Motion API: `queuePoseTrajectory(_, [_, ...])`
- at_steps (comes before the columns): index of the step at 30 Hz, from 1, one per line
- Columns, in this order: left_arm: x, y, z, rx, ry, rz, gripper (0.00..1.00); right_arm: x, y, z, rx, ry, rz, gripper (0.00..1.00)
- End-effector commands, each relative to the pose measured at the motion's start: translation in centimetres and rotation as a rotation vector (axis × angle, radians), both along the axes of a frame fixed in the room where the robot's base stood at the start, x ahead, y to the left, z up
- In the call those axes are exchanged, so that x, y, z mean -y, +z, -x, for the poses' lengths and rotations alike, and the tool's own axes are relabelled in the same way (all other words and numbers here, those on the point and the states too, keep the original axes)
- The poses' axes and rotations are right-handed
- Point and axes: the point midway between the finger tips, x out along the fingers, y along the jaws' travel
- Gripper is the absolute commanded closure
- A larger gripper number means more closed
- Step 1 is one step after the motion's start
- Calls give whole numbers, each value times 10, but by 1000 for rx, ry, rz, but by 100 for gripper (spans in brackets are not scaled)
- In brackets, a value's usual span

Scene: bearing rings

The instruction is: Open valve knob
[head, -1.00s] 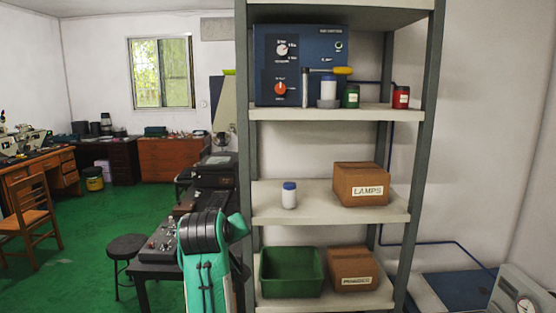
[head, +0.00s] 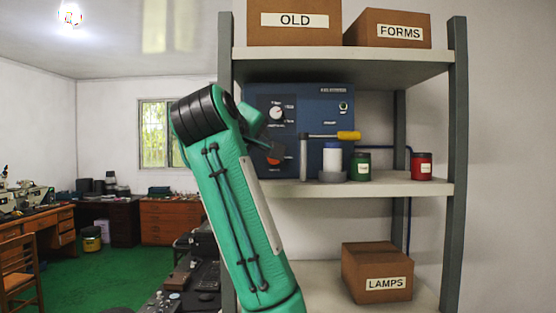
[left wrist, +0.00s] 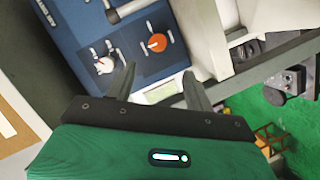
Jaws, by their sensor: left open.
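A blue control box (head: 309,105) stands on the shelf, with a white-faced knob (head: 277,113) above an orange knob (head: 273,157). In the left wrist view the orange knob (left wrist: 157,42) and the white-faced knob (left wrist: 104,64) sit side by side on the blue panel. My left gripper (left wrist: 159,74) is open and empty, pointing at the panel. The orange knob lies just past its fingertips in the picture, and I see no contact. In the head view my left arm hides part of the box and most of the gripper. My right gripper is not in view.
Shelf posts (head: 456,170) flank the shelf. A LAMPS box (head: 377,272) sits below; boxes stand above.

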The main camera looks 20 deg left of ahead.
Motion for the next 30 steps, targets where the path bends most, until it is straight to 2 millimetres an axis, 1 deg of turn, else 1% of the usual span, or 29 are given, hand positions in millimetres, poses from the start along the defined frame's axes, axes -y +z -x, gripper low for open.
queuePoseTrajectory(2, [0,2,-6,-1,-1,0,47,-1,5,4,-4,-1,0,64])
queuePoseTrajectory(5, [0,0,-20,-2,-1,0,47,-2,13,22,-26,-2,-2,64])
queuePoseTrajectory(6, [0,-2,-27,-3,-1,0,47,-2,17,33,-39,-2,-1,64])
queuePoseTrajectory(9, [-1,-6,-48,-5,-2,1,47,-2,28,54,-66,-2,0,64])
queuePoseTrajectory(12, [-1,-11,-70,-4,-3,0,47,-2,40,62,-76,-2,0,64])
queuePoseTrajectory(14, [-1,-14,-82,-5,-2,0,47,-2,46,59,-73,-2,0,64])
queuePoseTrajectory(17, [-1,-18,-100,-2,-2,0,47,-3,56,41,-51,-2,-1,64])
queuePoseTrajectory(19, [-1,-21,-110,-1,-3,0,47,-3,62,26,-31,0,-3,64])
queuePoseTrajectory(22, [-2,-24,-121,-1,-3,0,47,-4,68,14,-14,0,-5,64])
queuePoseTrajectory(26, [-2,-28,-130,1,-3,-1,47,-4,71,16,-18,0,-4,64])
queuePoseTrajectory(30, [-2,-30,-132,2,-3,0,47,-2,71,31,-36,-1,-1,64])
